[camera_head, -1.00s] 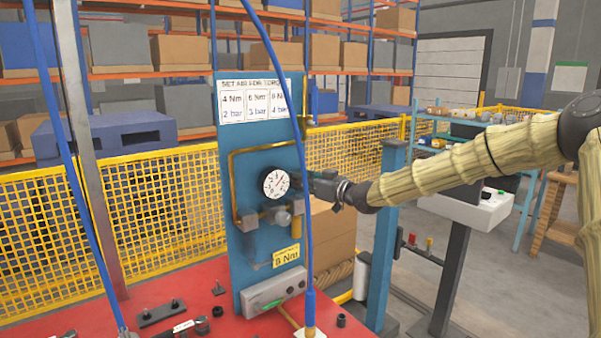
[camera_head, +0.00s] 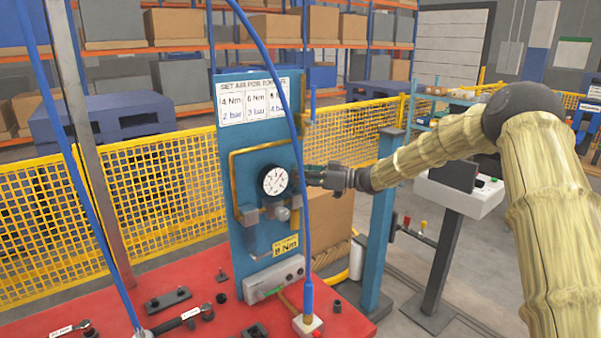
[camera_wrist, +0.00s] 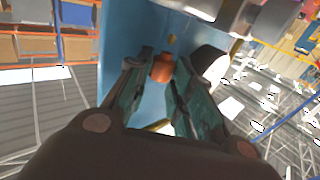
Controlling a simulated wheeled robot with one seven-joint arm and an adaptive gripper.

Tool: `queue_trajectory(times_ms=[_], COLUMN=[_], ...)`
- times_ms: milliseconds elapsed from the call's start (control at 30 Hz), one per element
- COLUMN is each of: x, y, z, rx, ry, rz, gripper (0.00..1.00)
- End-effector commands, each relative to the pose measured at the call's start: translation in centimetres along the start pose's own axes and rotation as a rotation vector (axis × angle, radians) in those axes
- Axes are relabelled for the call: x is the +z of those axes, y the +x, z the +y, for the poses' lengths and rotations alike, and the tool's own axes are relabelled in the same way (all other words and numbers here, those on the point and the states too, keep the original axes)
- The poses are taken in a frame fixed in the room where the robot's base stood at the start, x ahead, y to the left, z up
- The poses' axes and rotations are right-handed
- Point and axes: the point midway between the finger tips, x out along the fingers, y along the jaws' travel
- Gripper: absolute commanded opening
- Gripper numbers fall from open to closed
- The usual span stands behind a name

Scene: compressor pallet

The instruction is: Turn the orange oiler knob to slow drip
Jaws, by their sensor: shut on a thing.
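The orange oiler knob (camera_wrist: 163,67) shows in the wrist view between the two green fingertips of my gripper (camera_wrist: 162,76), which is shut on it. The blue panel (camera_wrist: 115,35) is behind the knob. In the head view my gripper (camera_head: 312,175) reaches in from the right at the right edge of the blue panel (camera_head: 236,150), beside the round pressure gauge (camera_head: 274,181). The knob is hidden there by the gripper and a blue hose. I cannot read the knob's setting or any drip.
A blue hose (camera_head: 303,230) hangs in front of the panel's right side, close to my gripper. Brass pipe (camera_head: 234,175) and grey fittings (camera_head: 247,215) surround the gauge. The red table (camera_head: 220,325) holds small black parts. A blue post (camera_head: 381,220) stands right of the panel.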

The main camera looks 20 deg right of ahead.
Motion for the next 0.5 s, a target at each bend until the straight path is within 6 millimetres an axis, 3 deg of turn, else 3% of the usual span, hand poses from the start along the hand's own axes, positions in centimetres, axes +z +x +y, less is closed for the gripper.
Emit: queue_trajectory(times_ms=[500], x=[-0.40], y=[-0.04], z=[0.38], rx=[-0.073], ry=[-0.004], rz=[0.005], gripper=[0.00])
